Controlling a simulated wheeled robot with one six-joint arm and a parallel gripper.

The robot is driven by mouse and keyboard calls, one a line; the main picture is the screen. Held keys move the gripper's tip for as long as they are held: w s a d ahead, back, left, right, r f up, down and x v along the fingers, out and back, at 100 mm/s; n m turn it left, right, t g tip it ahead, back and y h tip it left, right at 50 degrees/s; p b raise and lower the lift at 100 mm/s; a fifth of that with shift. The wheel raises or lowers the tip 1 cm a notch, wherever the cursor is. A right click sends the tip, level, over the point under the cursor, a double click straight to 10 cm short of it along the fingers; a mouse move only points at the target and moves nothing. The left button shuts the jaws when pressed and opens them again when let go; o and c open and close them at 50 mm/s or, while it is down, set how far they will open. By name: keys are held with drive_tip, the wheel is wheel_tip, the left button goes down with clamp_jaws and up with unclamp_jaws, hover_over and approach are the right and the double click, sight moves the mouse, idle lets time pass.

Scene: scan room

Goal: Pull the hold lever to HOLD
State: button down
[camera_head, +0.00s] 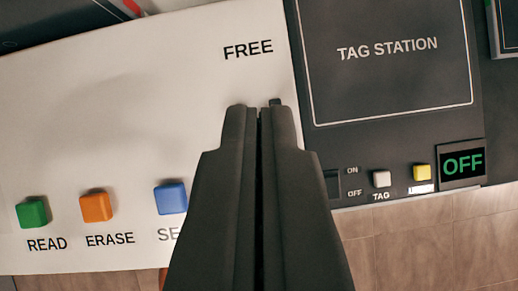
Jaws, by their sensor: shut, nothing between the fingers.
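My gripper (260,108) is shut, with nothing between its fingers. It points up the picture over the right part of a white panel (110,130). A small dark piece (275,101) shows just past the right fingertip, below the printed word FREE (248,50). It may be part of the hold lever, but my fingers cover the rest, so its shape and position cannot be told. Whether my gripper touches it cannot be told. No HOLD label is visible.
Green READ (31,214), orange ERASE (96,207) and blue (171,198) buttons line the white panel's lower edge. To the right is a dark TAG STATION panel (390,75), with a switch, a white TAG button (381,178), a yellow button (422,172) and an OFF display (462,163).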

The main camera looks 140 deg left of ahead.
drive_tip(key=shift+r, duration=0.1)
idle(0.3)
drive_tip(key=d+v, duration=0.1)
drive_tip(key=v, duration=0.8)
drive_tip(key=shift+w+r, duration=0.2)
drive_tip(key=shift+r, duration=0.25)
drive_tip(key=shift+a, duration=0.15)
drive_tip(key=s+a+f+n+t, duration=0.1)
drive_tip(key=s+a+t, duration=0.1)
drive_tip(key=a, duration=0.7)
drive_tip(key=s+a+f+n+t+y, duration=0.1)
drive_tip(key=a+t, duration=0.4)
drive_tip(key=a, duration=0.5)
drive_tip(key=s+a+f+n+t+y, duration=0.1)
drive_tip(key=s+a+t, duration=0.3)
drive_tip(key=a, duration=0.6)
drive_tip(key=shift+s+f+n, duration=0.75)
drive_tip(key=shift+f+n, duration=0.05)
drive_tip(key=shift+f, duration=0.1)
